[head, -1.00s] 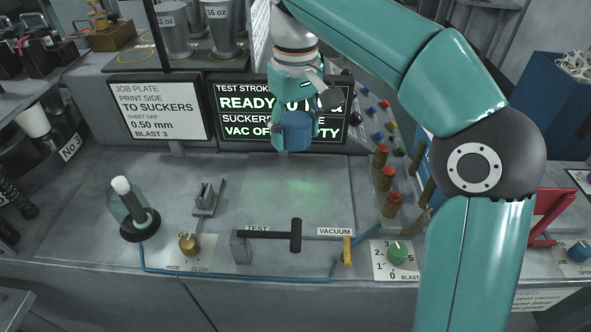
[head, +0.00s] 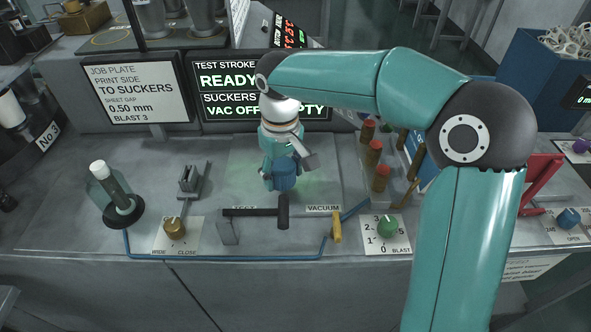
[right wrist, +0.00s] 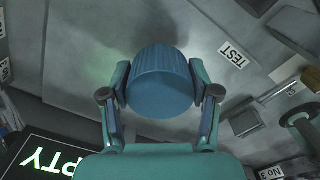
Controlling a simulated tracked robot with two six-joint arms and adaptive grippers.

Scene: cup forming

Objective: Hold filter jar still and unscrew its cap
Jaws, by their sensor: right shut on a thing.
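The filter jar (head: 113,195) stands at the left of the bench on a dark round base, a clear jar with a white-topped filter inside. Its top is open, with no cap on it. My right gripper (head: 281,175) is shut on a blue ribbed cap (head: 284,176), well to the right of the jar, over the greenish lit plate (head: 240,190). In the right wrist view the cap (right wrist: 160,83) sits between both fingers. I cannot tell whether it touches the plate. My left gripper is not in view.
A black-handled test lever (head: 283,211) and a yellow vacuum lever (head: 337,229) are in front. Red-brown posts (head: 374,153) stand right. Screens (head: 225,85) stand behind.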

